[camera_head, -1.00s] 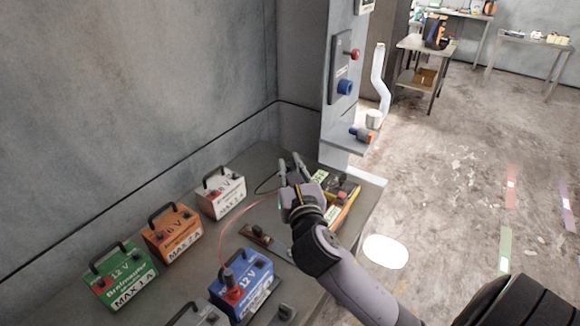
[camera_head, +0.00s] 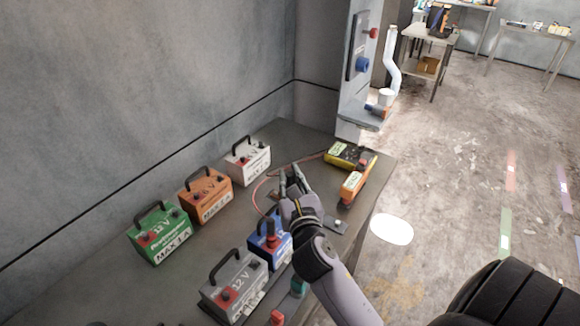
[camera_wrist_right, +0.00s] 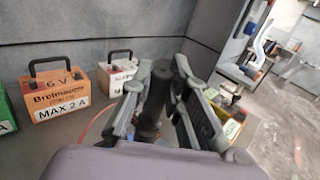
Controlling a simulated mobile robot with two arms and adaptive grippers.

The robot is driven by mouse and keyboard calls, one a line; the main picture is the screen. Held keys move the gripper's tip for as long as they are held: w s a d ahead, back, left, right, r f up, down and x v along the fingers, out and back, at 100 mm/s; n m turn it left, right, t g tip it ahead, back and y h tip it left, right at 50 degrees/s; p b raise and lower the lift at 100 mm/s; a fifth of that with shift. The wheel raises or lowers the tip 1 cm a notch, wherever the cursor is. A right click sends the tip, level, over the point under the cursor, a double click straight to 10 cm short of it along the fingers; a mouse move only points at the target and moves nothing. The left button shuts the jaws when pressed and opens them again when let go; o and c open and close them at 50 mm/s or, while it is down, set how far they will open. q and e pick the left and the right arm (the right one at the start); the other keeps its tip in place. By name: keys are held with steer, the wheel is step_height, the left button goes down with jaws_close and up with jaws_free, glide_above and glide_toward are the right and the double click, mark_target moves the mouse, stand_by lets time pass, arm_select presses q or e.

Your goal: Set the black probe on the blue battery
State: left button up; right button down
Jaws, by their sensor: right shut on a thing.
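The blue battery (camera_head: 258,251) stands on the table in the head view, partly hidden behind my right gripper and wrist. A red probe (camera_head: 270,238) stands on its top. My right gripper (camera_head: 291,178) is up and to the right of the blue battery, above the table. It is shut on the black probe (camera_wrist_right: 155,98), a dark upright shape between the fingers in the right wrist view. The probe's lower end is hidden there, and the fingers mostly hide it in the head view. My left gripper is out of view.
Green (camera_head: 160,240), orange (camera_head: 205,203) and white (camera_head: 248,160) batteries line the wall side of the table. A grey battery (camera_head: 235,292) is close beside the blue one. A yellow meter (camera_head: 345,155) and an orange device (camera_head: 353,186) lie at the far right. A red cable (camera_head: 262,182) curves behind my gripper.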

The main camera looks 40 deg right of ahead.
steer(key=shift+d+f, duration=0.2)
steer(key=shift+d, duration=0.05)
steer(key=shift+w+d+f, duration=0.15)
steer(key=shift+d+f, duration=0.15)
steer(key=shift+d, duration=0.2)
step_height(320, 180, down, 2)
steer(key=shift+f+b, duration=0.15)
steer(key=shift+b, duration=0.5)
steer(key=shift+f+b, duration=0.3)
steer(key=shift+f, duration=0.4)
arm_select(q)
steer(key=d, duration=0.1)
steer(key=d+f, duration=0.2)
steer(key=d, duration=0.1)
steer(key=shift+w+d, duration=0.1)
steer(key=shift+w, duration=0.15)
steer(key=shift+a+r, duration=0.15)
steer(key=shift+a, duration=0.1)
